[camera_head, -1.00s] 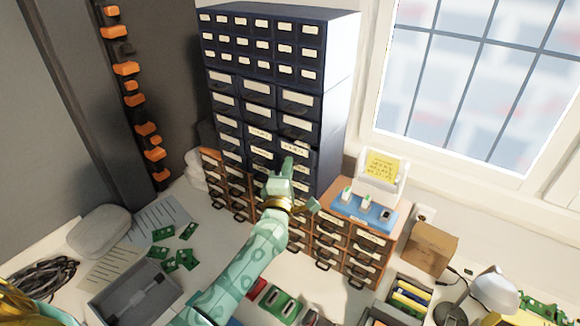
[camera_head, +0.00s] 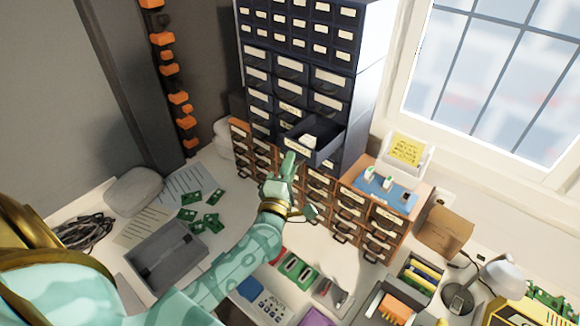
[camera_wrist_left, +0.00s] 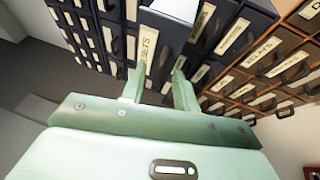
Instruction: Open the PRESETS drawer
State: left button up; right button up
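The PRESETS drawer (camera_head: 318,145) belongs to the dark blue cabinet (camera_head: 367,95) and is pulled well out, with pale contents showing inside. In the left wrist view, its front (camera_wrist_left: 151,38) carries a white label, of which "SETS" is readable. My left gripper (camera_head: 289,160) is just in front of and below the drawer front. In the left wrist view, its two fingers (camera_wrist_left: 160,80) are apart, with the lower drawer front and a dark handle between or just beyond them. I cannot tell whether they touch the handle. My right gripper is not in view.
A brown drawer unit (camera_head: 378,225) stands in front at the right, with a blue tray (camera_head: 384,190) on top. A grey box (camera_head: 167,258) and green circuit boards (camera_head: 212,222) lie on the counter at left. Open boxes and a lamp (camera_head: 505,278) crowd the right.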

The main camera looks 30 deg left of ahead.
pick_arm(q)
jog(key=shift+s, duration=0.1)
jog(key=b+v, duration=0.2)
jog(key=v, duration=1.4)
jog(key=shift+b, duration=0.4)
jog(key=shift+s, duration=0.1)
